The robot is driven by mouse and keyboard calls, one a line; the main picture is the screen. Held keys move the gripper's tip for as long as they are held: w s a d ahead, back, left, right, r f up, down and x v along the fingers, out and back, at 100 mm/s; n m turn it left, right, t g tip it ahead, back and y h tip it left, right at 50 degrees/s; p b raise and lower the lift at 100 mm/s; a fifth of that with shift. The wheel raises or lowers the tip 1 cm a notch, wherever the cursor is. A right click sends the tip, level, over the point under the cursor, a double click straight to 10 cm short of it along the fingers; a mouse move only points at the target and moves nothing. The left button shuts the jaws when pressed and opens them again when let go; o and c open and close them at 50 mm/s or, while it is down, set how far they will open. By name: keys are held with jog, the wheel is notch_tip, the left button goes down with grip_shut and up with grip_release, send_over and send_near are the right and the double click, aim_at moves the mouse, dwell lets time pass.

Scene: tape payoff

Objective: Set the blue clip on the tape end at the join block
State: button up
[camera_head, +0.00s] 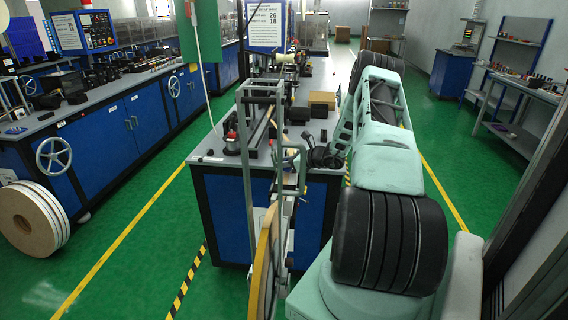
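My mint-green arm with black ribbed joints reaches over the right side of a blue bench with a grey top (209,158). A small black shape at the end of the arm, over the bench's near right part, looks like my gripper (322,156). Its fingers are too small and dark to tell open from shut, or whether anything is held. I cannot make out the blue clip. A tan strip (262,127) runs along a dark rail on the bench top; I cannot tell whether it is the tape. The tape end and join block cannot be told apart from the small dark fixtures.
A grey metal frame (247,170) stands at the bench front, above a large yellow-edged reel (264,265). Brown boxes (322,99) sit farther back. White reels (30,220) lean by the left machine row. Green floor is clear left of the bench; shelves (520,100) stand right.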

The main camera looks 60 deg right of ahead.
jog(key=shift+f+b, duration=0.5)
jog(key=o, duration=1)
jog(key=shift+a+f, duration=0.1)
jog(key=shift+a, duration=0.1)
jog(key=shift+s, duration=0.3)
jog(key=b+v, duration=0.1)
jog(key=v, duration=0.4)
jog(key=b+v, duration=0.1)
jog(key=v, duration=0.5)
jog(key=b+v, duration=0.2)
jog(key=v, duration=0.4)
jog(key=shift+w+d, duration=0.1)
jog(key=shift+d, duration=0.3)
